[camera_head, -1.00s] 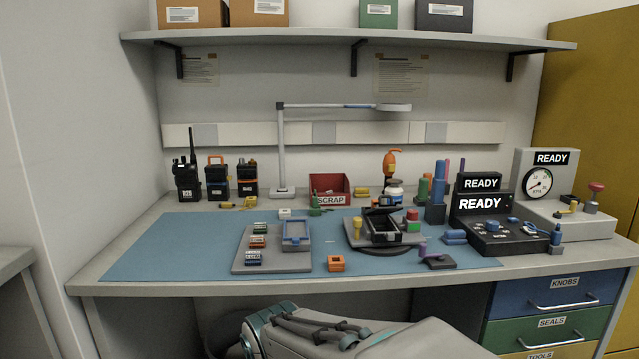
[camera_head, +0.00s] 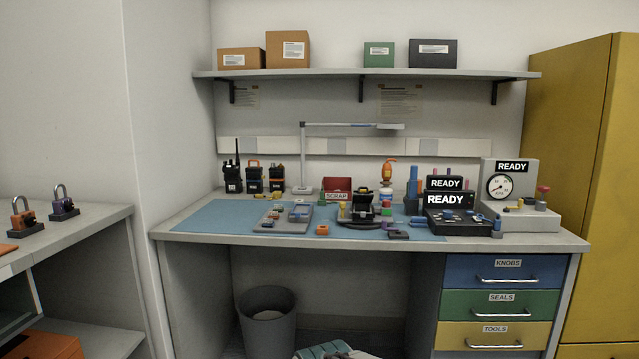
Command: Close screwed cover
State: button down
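A black cradle (camera_head: 361,210) stands on the right part of the blue mat (camera_head: 215,217), on a dark round base. It looks hollow with a raised part at its back, but it is small from here. A grey tray (camera_head: 290,226) left of it carries a blue-grey rectangular part (camera_head: 300,212) and several small coloured pieces. I cannot tell which piece is the cover, and no screws can be made out. My gripper is not in view; only a piece of my own arm shows at the bottom edge, well short of the bench.
Several radios (camera_head: 232,178) stand at the back left, beside a red SCRAP bin (camera_head: 336,186). Tester boxes reading READY (camera_head: 446,200) stand at the right. A side bench with padlocks (camera_head: 62,206) is at the left. A grey waste bin (camera_head: 267,318) stands under the bench.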

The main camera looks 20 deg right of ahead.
aim_at(361, 197)
jog(key=z, duration=0.5)
jog(key=i, duration=0.5)
jog(key=z, duration=0.7)
jog(key=i, duration=0.55)
jog(key=u, duration=0.1)
